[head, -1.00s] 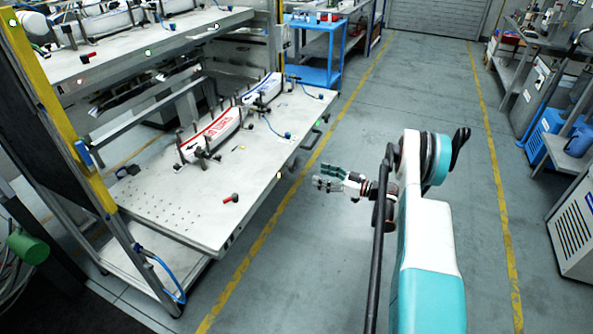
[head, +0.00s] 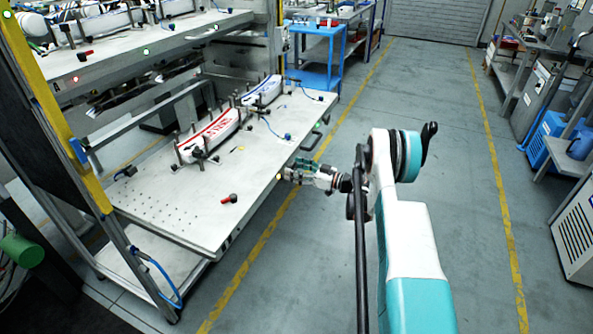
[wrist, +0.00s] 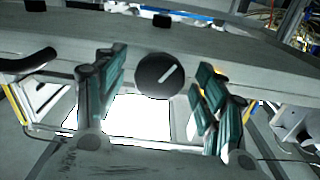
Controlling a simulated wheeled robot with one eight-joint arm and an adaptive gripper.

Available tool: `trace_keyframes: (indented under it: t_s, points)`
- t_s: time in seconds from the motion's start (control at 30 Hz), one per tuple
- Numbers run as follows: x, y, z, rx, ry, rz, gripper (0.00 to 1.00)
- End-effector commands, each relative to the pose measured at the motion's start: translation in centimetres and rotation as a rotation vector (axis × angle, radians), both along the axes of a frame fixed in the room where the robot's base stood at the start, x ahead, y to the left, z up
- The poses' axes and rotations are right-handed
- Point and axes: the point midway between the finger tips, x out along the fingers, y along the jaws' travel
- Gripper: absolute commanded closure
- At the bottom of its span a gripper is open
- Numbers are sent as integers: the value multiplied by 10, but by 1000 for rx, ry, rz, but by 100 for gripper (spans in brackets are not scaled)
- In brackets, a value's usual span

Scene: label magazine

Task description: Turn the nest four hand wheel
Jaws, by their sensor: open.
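A round black hand wheel (wrist: 160,76) with a white line on its face sits on the front edge of the bench in the wrist view. The line slants up to the right. No label shows whether it belongs to nest four.
The lower bench (head: 190,215) carries a part with red lettering (head: 210,135) and one with blue lettering (head: 263,91), held among dark posts. A red-and-black handle (head: 229,199) lies in front. A blue cart (head: 320,65) stands behind. The floor aisle to the right is clear.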

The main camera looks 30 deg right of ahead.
Motion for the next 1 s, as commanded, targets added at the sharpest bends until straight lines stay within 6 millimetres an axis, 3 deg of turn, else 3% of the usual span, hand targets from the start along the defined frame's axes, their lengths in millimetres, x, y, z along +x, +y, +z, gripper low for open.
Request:
trace_keyframes:
  t_s: [0.03, 0.2, 0.23, 0.67, 1.0]
  points:
    - [0, 0, 0, 0, 0, 0, 40]
    - [0, 0, 0, 0, 0, 0, 79]
    - [0, 0, 0, 0, 0, 0, 80]
    - [0, 0, 0, 50, 39, -1, 80]
    - [0, 0, 0, 250, 195, -1, 80]
